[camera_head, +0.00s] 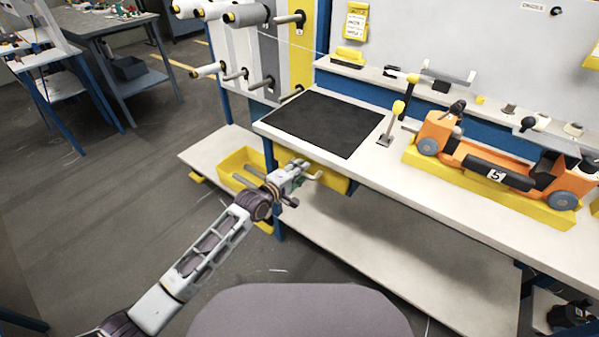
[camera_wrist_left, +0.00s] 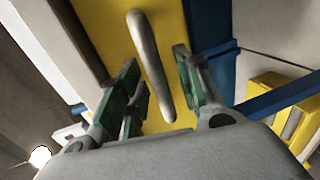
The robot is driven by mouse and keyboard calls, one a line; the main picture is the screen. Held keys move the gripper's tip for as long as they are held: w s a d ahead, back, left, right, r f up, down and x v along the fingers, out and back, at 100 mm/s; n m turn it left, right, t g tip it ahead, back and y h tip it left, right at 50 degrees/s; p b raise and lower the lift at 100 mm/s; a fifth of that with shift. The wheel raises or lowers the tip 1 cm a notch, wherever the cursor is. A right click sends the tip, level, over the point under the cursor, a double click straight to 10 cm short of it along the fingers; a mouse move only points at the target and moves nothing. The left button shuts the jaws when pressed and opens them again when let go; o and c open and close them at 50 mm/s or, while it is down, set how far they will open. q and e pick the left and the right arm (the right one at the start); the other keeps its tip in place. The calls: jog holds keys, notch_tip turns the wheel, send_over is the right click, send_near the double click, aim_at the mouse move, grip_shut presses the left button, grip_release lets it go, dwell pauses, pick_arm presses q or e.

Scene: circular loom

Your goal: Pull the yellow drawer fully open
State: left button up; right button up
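The yellow drawer (camera_head: 336,183) sits under the white tabletop of the workbench, and its front looks close to flush with the bench edge. Its pale bar handle (camera_wrist_left: 148,60) stands out from the yellow front in the left wrist view. My left gripper (camera_head: 303,172) is at the drawer front and covers part of it in the head view. In the left wrist view its green-padded fingers (camera_wrist_left: 160,88) are apart, one on each side of the handle, with gaps visible. My right gripper is not in view.
A yellow bin (camera_head: 238,160) stands on the lower shelf left of my gripper. The floor in front of the drawer is clear.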

pick_arm(q)
jog(key=shift+c, duration=0.4)
grip_shut()
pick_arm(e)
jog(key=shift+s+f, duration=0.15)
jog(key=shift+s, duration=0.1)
pick_arm(q)
jog(key=shift+s, duration=0.1)
